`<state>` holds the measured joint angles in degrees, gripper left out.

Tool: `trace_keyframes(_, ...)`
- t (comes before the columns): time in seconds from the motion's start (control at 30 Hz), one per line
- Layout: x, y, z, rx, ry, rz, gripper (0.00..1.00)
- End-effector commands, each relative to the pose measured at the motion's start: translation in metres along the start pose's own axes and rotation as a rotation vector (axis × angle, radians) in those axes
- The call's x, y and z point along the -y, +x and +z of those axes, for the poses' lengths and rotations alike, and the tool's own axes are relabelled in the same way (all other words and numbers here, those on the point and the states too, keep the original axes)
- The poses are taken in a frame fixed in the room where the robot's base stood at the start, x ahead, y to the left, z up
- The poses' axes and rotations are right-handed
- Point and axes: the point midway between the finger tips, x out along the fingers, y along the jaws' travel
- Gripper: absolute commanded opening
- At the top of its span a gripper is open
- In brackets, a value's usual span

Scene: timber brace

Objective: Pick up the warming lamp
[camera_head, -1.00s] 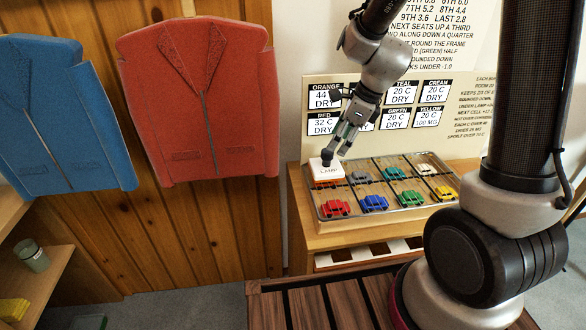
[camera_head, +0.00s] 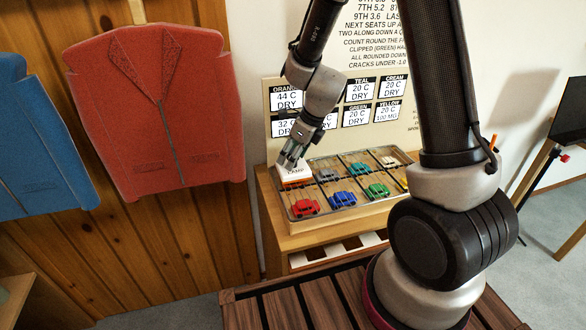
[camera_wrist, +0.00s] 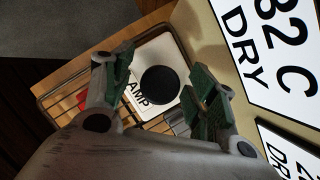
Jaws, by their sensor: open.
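The warming lamp (camera_head: 293,173) is a white block marked with lettering, at the back left cell of the car tray in the head view. In the wrist view the lamp (camera_wrist: 150,52) shows a round black knob (camera_wrist: 159,86) on its white top. My gripper (camera_head: 292,157) is open just above the lamp. In the wrist view its two green-padded fingers (camera_wrist: 162,80) are spread on either side of the knob, with a gap on each side. In the head view the fingers hide the knob. I cannot tell how far down the fingers reach.
The wire-divided tray (camera_head: 301,218) stands on a wooden cabinet (camera_head: 290,243) and holds several toy cars, with a red car (camera_head: 305,207) just in front of the lamp. A board with temperature cards (camera_head: 358,117) rises close behind. A red jacket (camera_head: 160,110) hangs at left.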

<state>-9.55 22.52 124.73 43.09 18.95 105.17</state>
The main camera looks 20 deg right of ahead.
Motion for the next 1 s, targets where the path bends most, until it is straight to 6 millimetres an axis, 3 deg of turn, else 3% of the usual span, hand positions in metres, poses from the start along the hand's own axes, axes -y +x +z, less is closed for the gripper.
trace_keyframes(0.1, 0.0000, -0.0003, -0.0001, 0.000, 0.000, 0.000, 0.54)
trace_keyframes(0.4, 0.0000, -0.0004, -0.0002, 0.000, 0.000, 0.000, 0.00)
trace_keyframes(1.0, 0.0057, -0.0068, -0.0046, 0.001, 0.000, 0.000, 0.00)
